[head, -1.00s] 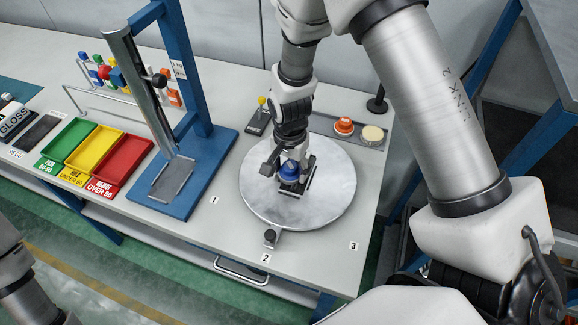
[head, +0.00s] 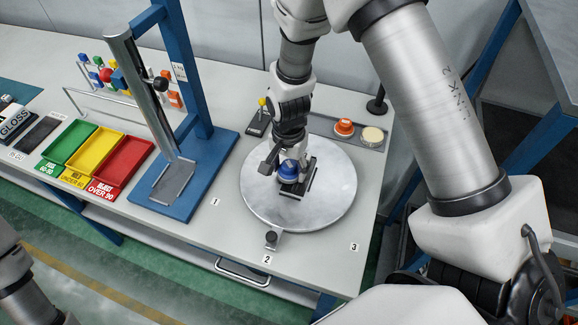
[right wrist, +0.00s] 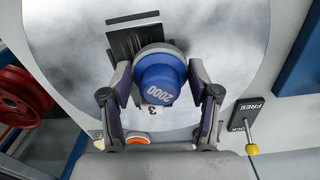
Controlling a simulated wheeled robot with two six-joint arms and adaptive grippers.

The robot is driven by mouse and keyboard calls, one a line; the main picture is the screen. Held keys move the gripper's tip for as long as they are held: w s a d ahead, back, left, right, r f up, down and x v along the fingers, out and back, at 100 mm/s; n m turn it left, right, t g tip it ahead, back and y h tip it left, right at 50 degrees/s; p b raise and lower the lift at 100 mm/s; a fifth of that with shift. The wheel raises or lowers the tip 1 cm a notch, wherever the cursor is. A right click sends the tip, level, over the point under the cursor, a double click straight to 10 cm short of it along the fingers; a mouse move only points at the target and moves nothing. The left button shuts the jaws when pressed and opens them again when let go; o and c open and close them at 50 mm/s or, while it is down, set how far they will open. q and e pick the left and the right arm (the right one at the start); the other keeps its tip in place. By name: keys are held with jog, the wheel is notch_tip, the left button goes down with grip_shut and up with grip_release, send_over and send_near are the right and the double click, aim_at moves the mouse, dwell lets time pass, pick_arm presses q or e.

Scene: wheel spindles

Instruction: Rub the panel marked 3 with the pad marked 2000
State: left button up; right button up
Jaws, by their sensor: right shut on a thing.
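The blue round pad marked 2000 (right wrist: 158,80) is held between the fingers of my right gripper (right wrist: 160,100). It also shows as a blue cap in the head view (head: 289,171). A dark flat panel (right wrist: 132,38) lies under the pad on the round grey turntable (head: 250,190). The pad covers part of the panel, and whether they touch is hard to tell. A small white label with a 3 (right wrist: 153,110) shows beside the pad in the right wrist view. My left gripper is out of view; only part of that arm shows at the lower left.
A blue stand (head: 230,150) with a tilted metal column is left of the turntable. Green (head: 52,158), yellow (head: 78,172) and red (head: 108,185) trays sit further left. A tray with an orange knob (head: 344,127) lies behind. A lever marked FREE (right wrist: 250,112) is near the turntable.

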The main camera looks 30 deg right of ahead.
aim_at(291, 166)
jog(key=r+p, duration=0.2)
jog(key=r, duration=0.1)
jog(key=shift+s+d+r, duration=0.2)
jog(key=shift+r, duration=0.05)
notch_tip(291, 166, up, 2)
jog(key=shift+w+a+r+p, duration=0.1)
jog(key=shift+w+a+p, duration=0.05)
jog(key=shift+p, duration=0.95)
jog(key=shift+r+p, duration=0.6)
jog(key=shift+r, duration=0.1)
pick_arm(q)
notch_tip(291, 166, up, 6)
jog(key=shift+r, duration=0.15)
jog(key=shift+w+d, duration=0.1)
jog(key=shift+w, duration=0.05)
pick_arm(e)
jog(key=shift+f, duration=0.1)
